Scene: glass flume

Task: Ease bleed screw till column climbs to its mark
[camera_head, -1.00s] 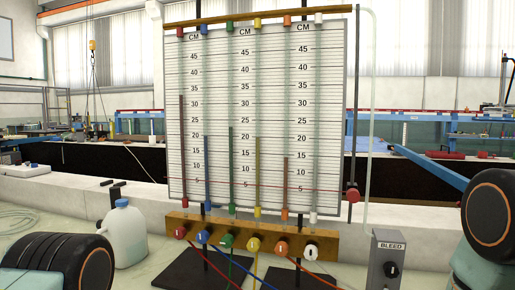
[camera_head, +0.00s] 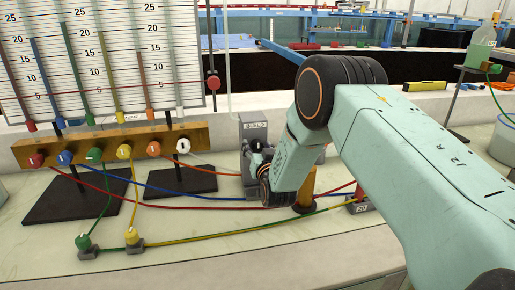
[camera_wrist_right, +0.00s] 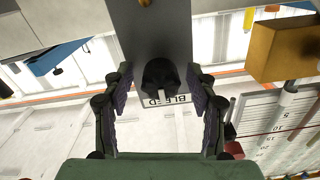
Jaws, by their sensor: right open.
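The bleed block (camera_head: 253,130), a grey box labelled BLEED, stands right of the gauge board. My right gripper (camera_head: 262,165) is at its front, partly hidden by my own wrist. In the right wrist view, the dark bleed screw knob (camera_wrist_right: 160,80) sits between the spread fingers of that gripper (camera_wrist_right: 159,72), with a gap on each side. The gauge board (camera_head: 90,75) carries several tubes with coloured columns, such as the green column (camera_head: 77,75). A red line crosses the board low down, level with a red knob (camera_head: 213,83). My left gripper is out of view.
A brass manifold (camera_head: 110,144) with several coloured valve knobs stands below the board. Coloured hoses cross the bench front, past a green-capped fitting (camera_head: 83,243) and a yellow-capped fitting (camera_head: 132,237). A plastic bottle (camera_head: 481,42) stands at the far right.

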